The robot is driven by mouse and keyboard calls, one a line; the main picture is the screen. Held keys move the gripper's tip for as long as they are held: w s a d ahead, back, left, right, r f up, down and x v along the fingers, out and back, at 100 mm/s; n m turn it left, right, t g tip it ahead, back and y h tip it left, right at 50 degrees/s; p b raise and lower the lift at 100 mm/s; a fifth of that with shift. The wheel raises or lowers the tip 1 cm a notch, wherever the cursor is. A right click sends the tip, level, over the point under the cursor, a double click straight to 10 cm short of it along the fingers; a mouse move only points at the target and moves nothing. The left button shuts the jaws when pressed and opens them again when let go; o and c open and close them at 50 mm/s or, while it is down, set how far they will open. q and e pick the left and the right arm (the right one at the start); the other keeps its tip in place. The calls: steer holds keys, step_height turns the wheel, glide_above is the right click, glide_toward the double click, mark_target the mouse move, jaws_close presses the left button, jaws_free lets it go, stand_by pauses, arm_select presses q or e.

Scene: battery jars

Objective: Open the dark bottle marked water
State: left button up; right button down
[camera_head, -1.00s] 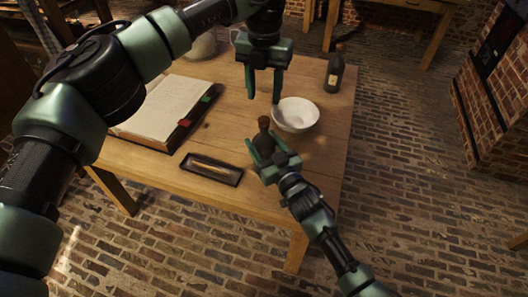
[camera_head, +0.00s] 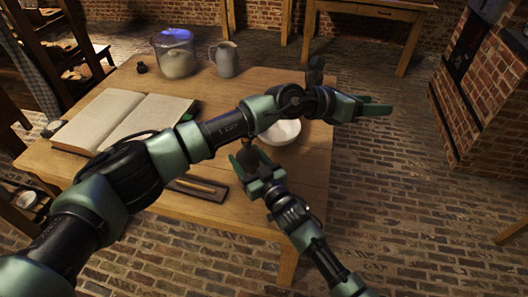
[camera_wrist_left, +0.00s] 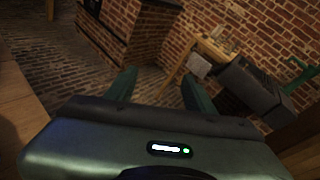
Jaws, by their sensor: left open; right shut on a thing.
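My right gripper (camera_head: 251,168) is shut on a dark bottle (camera_head: 251,157) near the table's front right edge. My left forearm passes close above it, and I cannot make out its mouth or any marking. A second dark bottle (camera_head: 316,74) stands at the back right of the table, partly hidden by my left arm. I cannot read a label on it. My left gripper (camera_head: 379,107) reaches out past the table's right edge. In the left wrist view its fingers (camera_wrist_left: 160,88) are apart with nothing between them.
A white bowl (camera_head: 281,134) sits beside the held bottle, partly covered by my left arm. An open book (camera_head: 105,118), a pen tray (camera_head: 205,192), a glass jar (camera_head: 177,58) and a grey jug (camera_head: 226,62) are on the wooden table (camera_head: 120,183). Brick floor lies right of the table.

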arm_select(q)
step_height(320, 180, up, 6)
steer(key=w+n+t+h, duration=0.15)
steer(key=n+t, duration=0.25)
steer(key=t, duration=0.5)
steer(key=w+a+n+t+y, duration=0.2)
steer(key=a+n+t+y, duration=0.4)
steer(key=a+t+y, duration=0.15)
steer(key=s+a+f+n+g+y, duration=0.3)
steer(key=s+a+f+n+y, duration=0.1)
steer(key=a+f+y, duration=0.4)
steer(key=s+a+f+n+g+y, duration=0.35)
steer(key=a+f+y, duration=0.4)
steer(key=a, duration=0.25)
steer(key=shift+y, duration=0.25)
steer(key=x, duration=1.1)
steer(key=shift+a+r, duration=0.1)
steer(key=shift+r, duration=0.2)
